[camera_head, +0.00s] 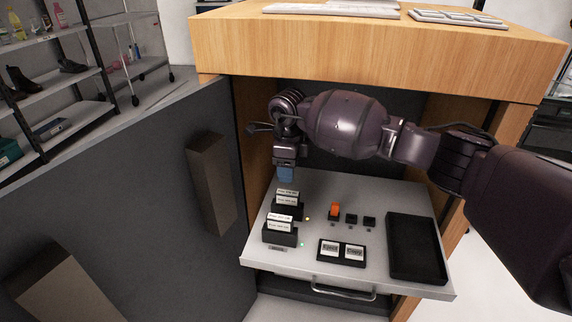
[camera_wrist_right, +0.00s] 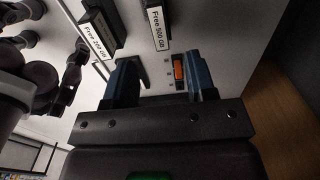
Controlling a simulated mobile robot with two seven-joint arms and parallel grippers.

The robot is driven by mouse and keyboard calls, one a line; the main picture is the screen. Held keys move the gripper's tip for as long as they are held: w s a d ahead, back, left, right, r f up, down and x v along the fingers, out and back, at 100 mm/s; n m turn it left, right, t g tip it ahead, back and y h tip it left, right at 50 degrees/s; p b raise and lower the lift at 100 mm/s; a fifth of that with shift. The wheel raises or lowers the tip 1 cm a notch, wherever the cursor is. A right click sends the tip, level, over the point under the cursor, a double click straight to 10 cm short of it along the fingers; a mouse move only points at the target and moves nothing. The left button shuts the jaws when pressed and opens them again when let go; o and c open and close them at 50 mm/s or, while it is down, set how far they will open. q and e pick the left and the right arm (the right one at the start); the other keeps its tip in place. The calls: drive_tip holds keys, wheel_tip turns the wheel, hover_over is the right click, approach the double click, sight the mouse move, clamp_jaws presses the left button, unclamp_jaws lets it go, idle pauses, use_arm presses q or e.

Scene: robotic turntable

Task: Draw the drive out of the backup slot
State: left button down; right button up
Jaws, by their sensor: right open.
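Two black slots with white-labelled drives stand at the left of the pulled-out grey tray (camera_head: 385,190). The rear drive (camera_head: 288,203) has an amber light beside it, the front drive (camera_head: 280,235) a green one. In the right wrist view the labels read "Free 500 GB" (camera_wrist_right: 157,28) and "Free 200 GB" (camera_wrist_right: 97,36). I cannot read which slot is the backup slot. My right gripper (camera_head: 285,173) is above and just behind the rear drive, pointing down. Its blue fingers (camera_wrist_right: 162,78) are open and empty.
An orange switch (camera_head: 335,209), two small black parts (camera_head: 352,219), a two-label panel (camera_head: 341,251) and an empty black bin (camera_head: 414,268) share the tray. The wooden top (camera_head: 370,50) overhangs my right arm. A grey door (camera_head: 130,200) stands open at left.

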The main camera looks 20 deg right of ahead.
sight(287, 192)
wheel_tip(287, 192, down, 8)
drive_tip(key=shift+s+f+b, duration=0.1)
drive_tip(key=shift+f+b, duration=0.15)
drive_tip(key=shift+b, duration=0.75)
drive_tip(key=shift+f, duration=0.5)
use_arm(q)
drive_tip(key=shift+w+d+f+m, duration=0.1)
drive_tip(key=shift+w+d+m, duration=0.3)
drive_tip(key=shift+w, duration=0.15)
use_arm(e)
drive_tip(key=shift+c, duration=0.6)
clamp_jaws()
use_arm(q)
drive_tip(key=shift+s, duration=0.2)
drive_tip(key=shift+w, duration=0.1)
use_arm(e)
drive_tip(key=shift+r, duration=0.2)
